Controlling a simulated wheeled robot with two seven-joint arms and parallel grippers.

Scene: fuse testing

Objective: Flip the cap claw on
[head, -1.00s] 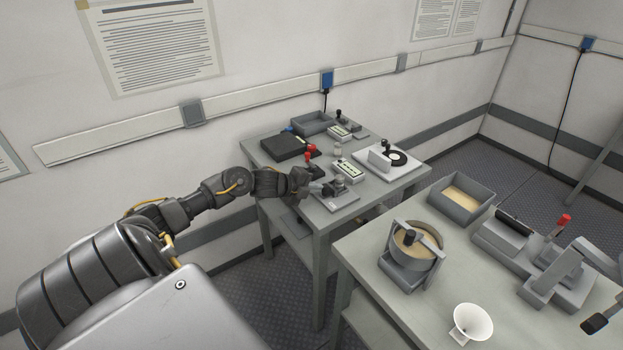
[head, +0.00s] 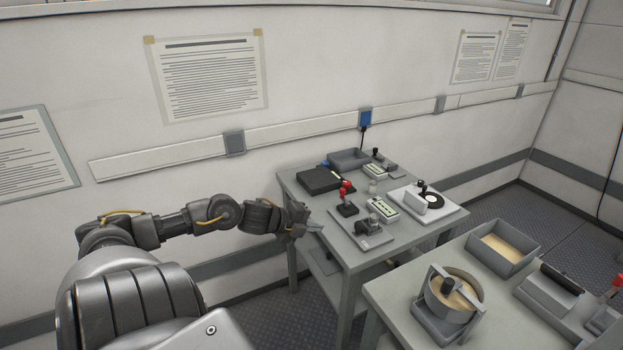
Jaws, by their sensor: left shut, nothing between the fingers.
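A small grey device on a flat plate (head: 375,241), with a raised clamp-like part, sits near the left front edge of the far table. I cannot tell for sure which part is the cap claw, or its position. A red-knobbed lever on a dark base (head: 347,209) stands just behind it. My left gripper (head: 317,229) is shut and empty at the table's left edge, left of the grey device and apart from it. My right gripper is out of view.
The far table (head: 341,243) also holds a black case (head: 318,181), a small meter (head: 386,209), a grey tray (head: 349,158) and a white turntable-like unit (head: 425,205). A nearer table (head: 395,299) carries a sand tray (head: 503,248) and a round sand bowl (head: 455,294).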

